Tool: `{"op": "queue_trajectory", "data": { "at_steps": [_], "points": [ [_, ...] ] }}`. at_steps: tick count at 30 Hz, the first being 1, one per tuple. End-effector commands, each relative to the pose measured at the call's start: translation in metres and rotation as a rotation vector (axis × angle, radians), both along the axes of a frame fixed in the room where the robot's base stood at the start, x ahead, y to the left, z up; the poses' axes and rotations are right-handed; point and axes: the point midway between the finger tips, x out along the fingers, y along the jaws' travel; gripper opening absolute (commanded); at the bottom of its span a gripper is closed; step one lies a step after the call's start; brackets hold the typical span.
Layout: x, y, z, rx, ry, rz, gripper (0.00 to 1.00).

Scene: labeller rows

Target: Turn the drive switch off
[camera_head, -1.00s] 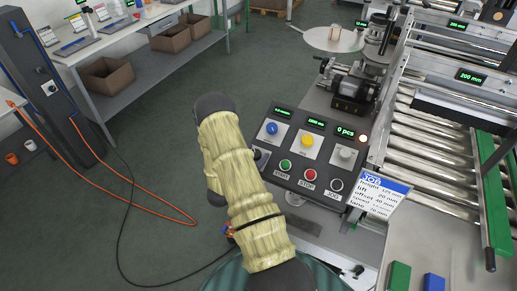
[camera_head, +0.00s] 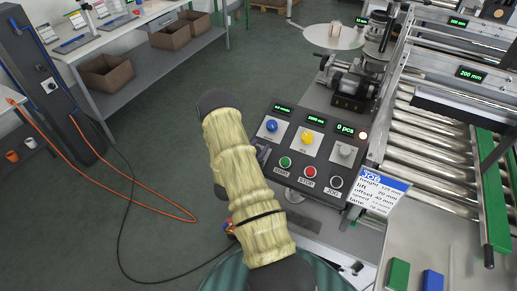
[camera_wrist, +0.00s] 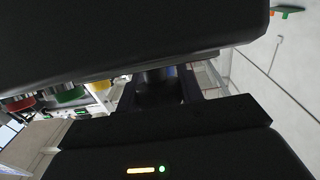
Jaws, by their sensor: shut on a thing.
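The dark control panel (camera_head: 310,150) stands right of my arm. It carries blue, yellow and grey knobs, START, STOP and JOG buttons, and green displays. My arm covers the panel's left side and most of my gripper in the head view. In the wrist view my gripper (camera_wrist: 157,88) is shut on a small dark part, apparently the drive switch (camera_wrist: 154,76), seen only in part between the dark jaws. Its label and the way it is turned cannot be read. The green START button (camera_wrist: 68,97) shows to the left in the wrist view.
A white job card (camera_head: 378,190) hangs at the panel's right. Behind it stand a motor unit (camera_head: 351,88) and a roller conveyor (camera_head: 425,150). Green (camera_head: 398,274) and blue (camera_head: 432,281) blocks lie at bottom right. Open floor and an orange cable (camera_head: 150,195) lie to the left.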

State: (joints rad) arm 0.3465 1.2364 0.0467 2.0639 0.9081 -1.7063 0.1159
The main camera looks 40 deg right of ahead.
Motion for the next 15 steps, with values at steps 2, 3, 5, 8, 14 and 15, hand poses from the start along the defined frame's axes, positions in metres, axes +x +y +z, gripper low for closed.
{"op": "queue_trajectory", "data": {
  "at_steps": [2,3,5,8,14,15],
  "points": [
    [0.001,0.001,-0.0007,-0.007,0.011,0.038,0.14],
    [0.0009,0.0008,-0.0006,-0.009,0.017,0.051,0.14],
    [0.001,0.001,-0.0005,-0.009,0.021,0.064,0.14],
    [0.0012,0.001,-0.0002,-0.008,0.023,0.067,0.14],
    [0.0011,0.001,-0.0003,-0.007,0.023,0.066,0.45],
    [0.0011,0.001,-0.0003,-0.007,0.023,0.066,0.53]
  ]
}}
